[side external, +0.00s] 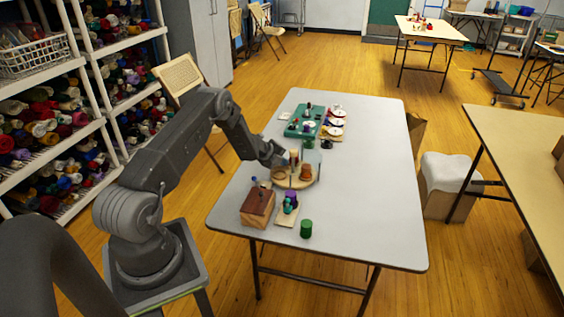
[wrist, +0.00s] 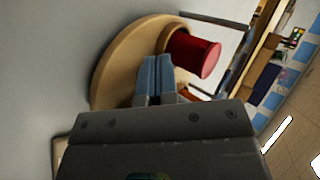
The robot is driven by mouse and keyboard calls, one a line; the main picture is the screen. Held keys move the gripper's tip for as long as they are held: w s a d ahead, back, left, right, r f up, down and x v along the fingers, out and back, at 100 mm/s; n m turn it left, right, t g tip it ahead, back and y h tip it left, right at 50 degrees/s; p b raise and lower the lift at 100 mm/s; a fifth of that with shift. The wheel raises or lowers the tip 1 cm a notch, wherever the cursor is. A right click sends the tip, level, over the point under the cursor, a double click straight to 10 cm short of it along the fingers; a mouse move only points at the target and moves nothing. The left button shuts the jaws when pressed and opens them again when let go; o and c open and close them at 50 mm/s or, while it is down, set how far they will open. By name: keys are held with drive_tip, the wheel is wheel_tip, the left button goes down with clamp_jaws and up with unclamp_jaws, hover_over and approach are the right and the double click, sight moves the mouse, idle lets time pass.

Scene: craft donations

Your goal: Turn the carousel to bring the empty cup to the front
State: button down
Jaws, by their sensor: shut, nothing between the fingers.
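The carousel is a round wooden turntable (side external: 309,183) near the middle of the table in the side external view. Its pale disc (wrist: 112,68) fills the left and centre of the wrist view. An orange-brown cup-like piece (side external: 305,173) stands on its right part. A red cylinder (wrist: 193,54) stands at the disc's right in the wrist view. Other small tan and brown pieces on the disc are partly hidden by my gripper. I cannot tell which cup is empty. My gripper (wrist: 155,62) is shut and empty, its fingertips over the disc, left of the red cylinder. Contact is unclear.
A wooden block (side external: 257,208), a card with purple and teal pieces (side external: 288,210) and a green cylinder (side external: 306,229) stand at the near edge. A green tray (side external: 304,121) and white discs (side external: 336,122) lie behind. The table's right side (side external: 375,190) is clear.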

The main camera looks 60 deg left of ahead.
drive_tip(key=shift+w+a, duration=0.1)
drive_tip(key=shift+w, duration=0.5)
idle(0.7)
drive_tip(key=shift+w+a+m, duration=0.1)
drive_tip(key=shift+m, duration=0.2)
drive_tip(key=shift+w+m+h, duration=0.2)
drive_tip(key=shift+m+h, duration=0.3)
drive_tip(key=shift+h, duration=0.1)
drive_tip(key=shift+w, duration=0.4)
drive_tip(key=shift+w+d+m+h, duration=0.2)
drive_tip(key=shift+w+m+h, duration=0.15)
drive_tip(key=shift+m+h, duration=0.4)
